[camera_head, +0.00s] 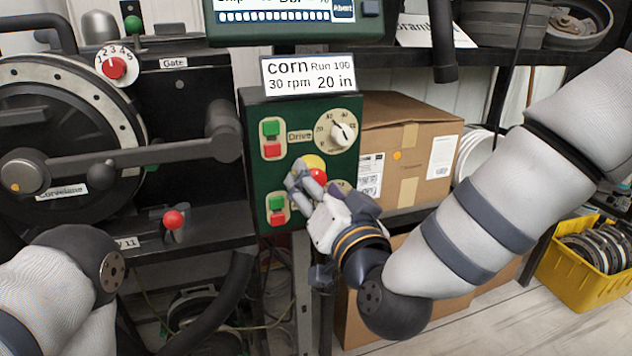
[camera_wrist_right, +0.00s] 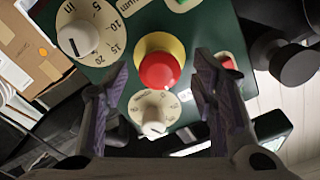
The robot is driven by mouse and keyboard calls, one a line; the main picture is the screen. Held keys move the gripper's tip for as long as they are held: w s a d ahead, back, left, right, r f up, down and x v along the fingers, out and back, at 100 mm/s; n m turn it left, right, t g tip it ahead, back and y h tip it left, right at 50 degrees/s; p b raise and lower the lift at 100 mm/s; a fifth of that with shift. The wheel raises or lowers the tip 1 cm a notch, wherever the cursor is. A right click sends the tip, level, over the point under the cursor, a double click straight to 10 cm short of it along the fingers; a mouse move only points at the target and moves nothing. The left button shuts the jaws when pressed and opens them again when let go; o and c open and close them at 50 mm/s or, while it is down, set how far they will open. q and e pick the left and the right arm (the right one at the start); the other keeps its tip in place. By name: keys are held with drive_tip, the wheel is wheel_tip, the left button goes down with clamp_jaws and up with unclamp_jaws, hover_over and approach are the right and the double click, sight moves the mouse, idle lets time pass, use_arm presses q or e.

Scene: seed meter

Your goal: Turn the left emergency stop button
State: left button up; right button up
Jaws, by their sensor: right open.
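The emergency stop button (camera_head: 318,175) is a red mushroom cap on a yellow base, on the front of the green control box (camera_head: 262,112). In the right wrist view the red cap (camera_wrist_right: 158,71) shows whole, with its yellow base around it. My right gripper (camera_head: 306,185) is open in front of the button and partly hides it in the head view. In the right wrist view its two fingers (camera_wrist_right: 161,62) stand on either side of the cap, with visible gaps. Only one emergency stop shows clearly. My left arm shows at lower left; its gripper is out of view.
A dial (camera_head: 342,132) sits above the button and another dial (camera_wrist_right: 153,113) lies close to it. Green and red push buttons (camera_head: 270,140) are on the box's left side. A black machine (camera_head: 180,100) stands left. Cardboard boxes (camera_head: 408,140) are behind right.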

drive_tip(key=v, duration=0.6)
drive_tip(key=shift+s, duration=0.1)
drive_tip(key=s+d+f+n+g+h, duration=0.1)
drive_tip(key=s+d+f+g, duration=0.2)
drive_tip(key=f, duration=0.6)
drive_tip(key=s+d+f+g, duration=0.25)
drive_tip(key=s+f, duration=0.25)
drive_tip(key=f, duration=0.3)
drive_tip(key=s+d+f+n+g+h, duration=0.1)
drive_tip(key=s+d+f+g, duration=0.2)
drive_tip(key=f, duration=0.6)
drive_tip(key=s+d+f+g+h, duration=0.1)
drive_tip(key=s+d+f+g, duration=0.2)
drive_tip(key=s, duration=0.6)
drive_tip(key=s+d+f+g+h, duration=0.1)
drive_tip(key=s+d+f+g, duration=0.3)
drive_tip(key=s, duration=0.5)
drive_tip(key=s+d+f+g+h, duration=0.1)
drive_tip(key=s+d+f+g, duration=0.2)
drive_tip(key=s, duration=0.7)
drive_tip(key=shift+d+f+g+h, duration=0.3)
drive_tip(key=shift+d+f+g, duration=0.1)
drive_tip(key=shift+d+g, duration=0.3)
